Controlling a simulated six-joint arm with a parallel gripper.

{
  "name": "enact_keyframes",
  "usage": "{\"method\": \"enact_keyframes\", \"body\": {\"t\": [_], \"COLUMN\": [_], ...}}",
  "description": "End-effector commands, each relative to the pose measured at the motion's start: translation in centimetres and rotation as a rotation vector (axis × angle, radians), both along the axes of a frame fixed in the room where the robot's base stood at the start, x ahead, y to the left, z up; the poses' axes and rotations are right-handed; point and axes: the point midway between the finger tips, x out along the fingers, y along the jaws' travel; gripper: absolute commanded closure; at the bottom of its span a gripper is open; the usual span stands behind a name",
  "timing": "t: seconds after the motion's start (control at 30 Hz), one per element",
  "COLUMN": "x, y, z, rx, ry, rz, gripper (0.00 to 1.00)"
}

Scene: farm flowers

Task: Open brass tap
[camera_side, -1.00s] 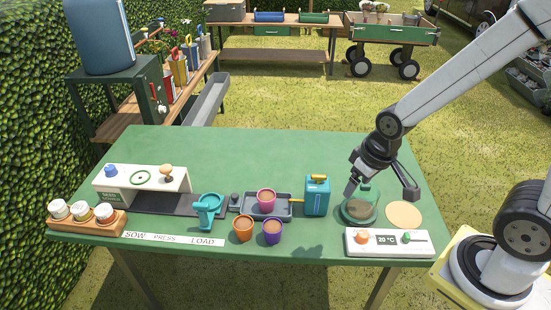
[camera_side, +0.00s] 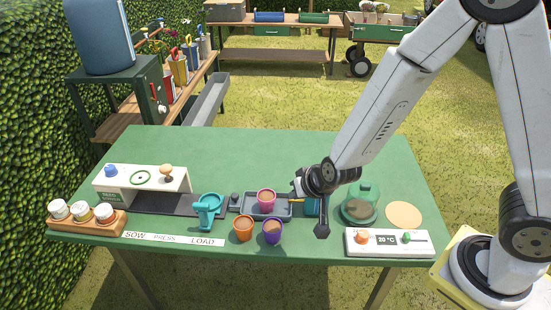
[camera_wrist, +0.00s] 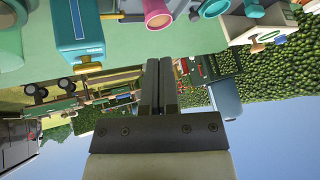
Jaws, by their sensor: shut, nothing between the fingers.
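The barrel (camera_wrist: 226,98) also shows upside down in the wrist view, to the right of the fingers. My gripper (camera_side: 296,188) is shut and empty above the potting table, by the teal can (camera_side: 312,207), which it partly hides. In the wrist view my gripper's fingers (camera_wrist: 160,64) lie together, clear of the can (camera_wrist: 78,30).
A magenta pot (camera_side: 266,197) on a grey tray, an orange pot (camera_side: 243,229) and a purple pot (camera_side: 272,232) are close by. A glass dome (camera_side: 361,200) stands to the right. The table's back half (camera_side: 240,150) is clear.

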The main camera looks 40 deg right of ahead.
Motion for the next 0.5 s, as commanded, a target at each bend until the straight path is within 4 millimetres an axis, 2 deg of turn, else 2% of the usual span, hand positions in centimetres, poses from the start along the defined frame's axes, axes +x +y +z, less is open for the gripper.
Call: {"method": "enact_keyframes", "body": {"t": [0.23, 0.5], "x": [1.3, 1.3], "y": [1.1, 1.2], "z": [-2.6, -5.0], "rx": [-0.044, -0.147], "ry": [-0.12, -0.261], "rz": [-0.142, -0.29], "gripper": [1.0, 1.0]}}
